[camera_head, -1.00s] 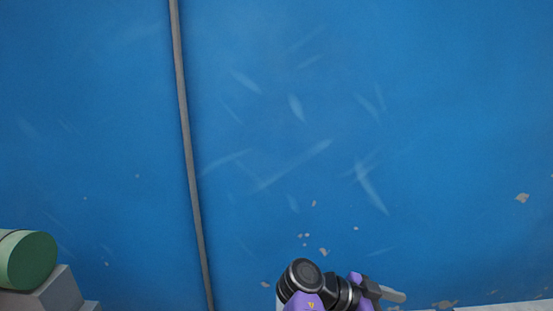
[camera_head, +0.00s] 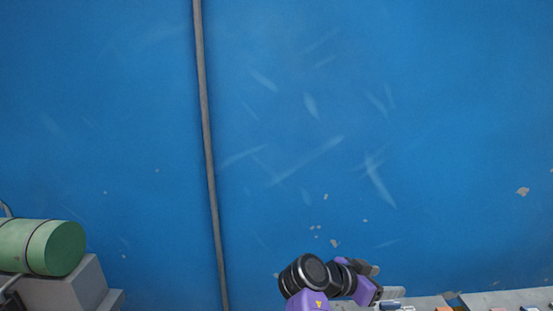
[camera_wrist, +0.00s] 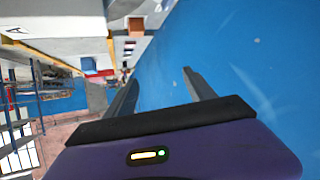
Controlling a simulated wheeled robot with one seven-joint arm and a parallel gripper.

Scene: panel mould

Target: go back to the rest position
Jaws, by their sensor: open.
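My gripper (camera_wrist: 162,92) shows in the wrist view with its two dark fingers apart and nothing between them. The blue floor or panel surface lies beyond the right finger, and a cluttered, tilted view of the place lies to the left. In the head view my arm (camera_head: 325,280), black and purple, reaches up from the bottom edge, right of the middle. The gripper's fingertips cannot be made out clearly there.
A large scuffed blue surface (camera_head: 300,130) fills the head view, crossed by a grey cable or pipe (camera_head: 208,140). A green cylinder (camera_head: 62,247) lies on grey blocks (camera_head: 75,285) at lower left. A pale ledge with small items (camera_head: 480,300) runs along the lower right edge.

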